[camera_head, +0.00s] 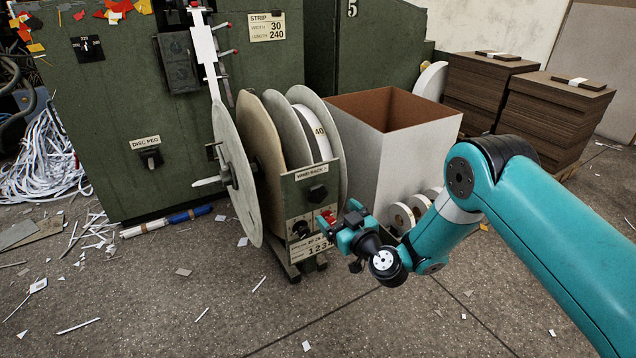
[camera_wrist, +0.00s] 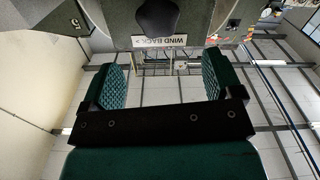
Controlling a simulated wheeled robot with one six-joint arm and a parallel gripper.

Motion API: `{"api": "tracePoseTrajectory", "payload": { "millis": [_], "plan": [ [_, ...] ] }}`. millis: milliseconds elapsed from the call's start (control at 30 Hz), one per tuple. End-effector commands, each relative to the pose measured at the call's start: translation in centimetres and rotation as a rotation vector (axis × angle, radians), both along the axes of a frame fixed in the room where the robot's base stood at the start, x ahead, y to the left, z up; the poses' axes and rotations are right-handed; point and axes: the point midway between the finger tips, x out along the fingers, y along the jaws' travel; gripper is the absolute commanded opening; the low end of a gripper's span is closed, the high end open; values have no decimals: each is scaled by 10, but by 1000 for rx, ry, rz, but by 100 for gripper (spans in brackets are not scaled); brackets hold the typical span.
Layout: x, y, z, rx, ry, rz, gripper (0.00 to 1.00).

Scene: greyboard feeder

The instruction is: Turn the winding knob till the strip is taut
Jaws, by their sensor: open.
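The winder stand panel (camera_head: 303,195) has a "WIND BACK" label and a black knob (camera_head: 318,193) below it. In the wrist view, the dark knob (camera_wrist: 158,18) is at the top centre, beyond the jaws and beside the label. My gripper (camera_head: 337,222) is in front of the panel's lower right; its jaws (camera_wrist: 165,85) are apart with nothing between them. A white strip (camera_head: 206,55) runs down from the machine towards the reel discs (camera_head: 235,165); I cannot tell how tight it is.
An open white box (camera_head: 385,135) stands right of the reels, with small white rolls (camera_head: 405,215) on the floor before it. Board stacks (camera_head: 550,115) stand at the back right. The green machine (camera_head: 110,110) is behind. Scraps litter the otherwise open front floor.

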Motion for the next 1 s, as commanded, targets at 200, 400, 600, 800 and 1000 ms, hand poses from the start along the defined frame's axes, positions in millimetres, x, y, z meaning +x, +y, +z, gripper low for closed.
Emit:
{"api": "tracePoseTrajectory", "payload": {
  "millis": [200, 400, 600, 800, 1000],
  "plan": [
    [20, 14, -1, -1, -4, 0, 85],
    [43, 29, -1, 1, -6, -2, 85],
    [70, 47, -4, 2, -4, -1, 85],
    [85, 56, -3, 0, -1, -4, 85],
    [88, 58, -1, 1, 2, -4, 85]
  ]
}}
